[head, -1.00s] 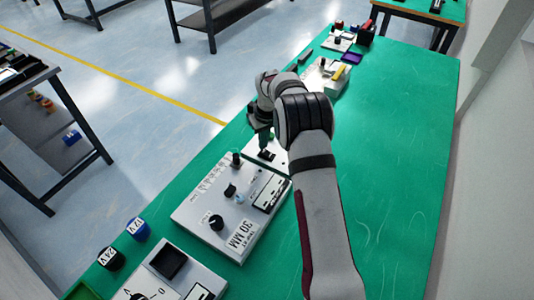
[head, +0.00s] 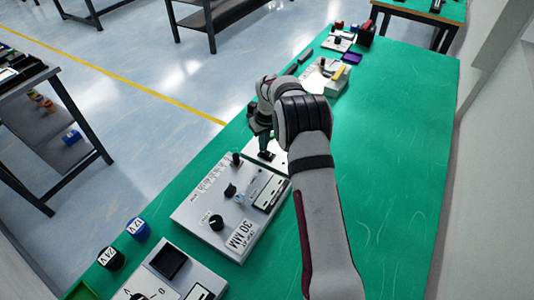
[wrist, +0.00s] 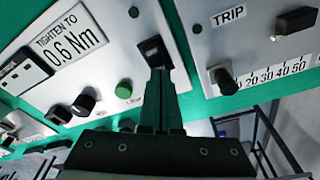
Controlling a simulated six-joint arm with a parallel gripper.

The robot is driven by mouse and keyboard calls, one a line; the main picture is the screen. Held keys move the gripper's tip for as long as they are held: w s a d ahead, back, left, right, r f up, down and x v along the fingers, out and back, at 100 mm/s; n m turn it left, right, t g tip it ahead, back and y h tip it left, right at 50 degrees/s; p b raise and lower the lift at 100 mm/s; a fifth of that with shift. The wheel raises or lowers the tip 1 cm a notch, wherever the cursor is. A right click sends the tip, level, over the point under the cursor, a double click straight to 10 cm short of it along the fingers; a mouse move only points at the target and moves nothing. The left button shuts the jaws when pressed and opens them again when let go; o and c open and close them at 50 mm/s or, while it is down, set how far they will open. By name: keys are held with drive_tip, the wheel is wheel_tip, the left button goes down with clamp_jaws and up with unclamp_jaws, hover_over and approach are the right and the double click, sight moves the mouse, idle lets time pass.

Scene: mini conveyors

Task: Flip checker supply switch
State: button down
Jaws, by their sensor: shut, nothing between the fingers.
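A black rocker switch (wrist: 152,50) sits on a light grey panel (wrist: 110,60) labelled "TIGHTEN TO 0.6 Nm" in the wrist view. No label naming the checker supply is readable. My gripper (wrist: 157,72) is shut and empty, with its fingertips right at the switch's lower edge, covering part of it. I cannot tell whether they touch or press it. In the head view my gripper (head: 265,155) points down over the light panel (head: 280,157), and my arm hides most of that panel.
The wrist view also shows a green button (wrist: 124,91), a black knob (wrist: 83,103) and a neighbouring "TRIP" panel (wrist: 207,55). In the head view the "TRIP AT 30 MM" panel (head: 190,212) lies nearer. The green table (head: 400,180) is clear at right.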

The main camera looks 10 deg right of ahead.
drive_tip(key=shift+f, duration=0.35)
drive_tip(key=shift+r, duration=3.5)
drive_tip(key=s+a+r+m, duration=0.2)
drive_tip(key=s+r, duration=0.4)
drive_tip(key=s, duration=0.3)
drive_tip(key=s+a+r+m, duration=0.2)
drive_tip(key=s+r, duration=0.4)
drive_tip(key=s, duration=0.2)
drive_tip(key=s+a+m+g, duration=0.1)
drive_tip(key=s+m, duration=0.1)
drive_tip(key=s, duration=1)
drive_tip(key=s+a+f+m+g+y, duration=0.1)
drive_tip(key=s+a+m, duration=0.1)
drive_tip(key=s, duration=1.1)
drive_tip(key=shift+a+f+m, duration=0.15)
drive_tip(key=shift+f+m, duration=0.15)
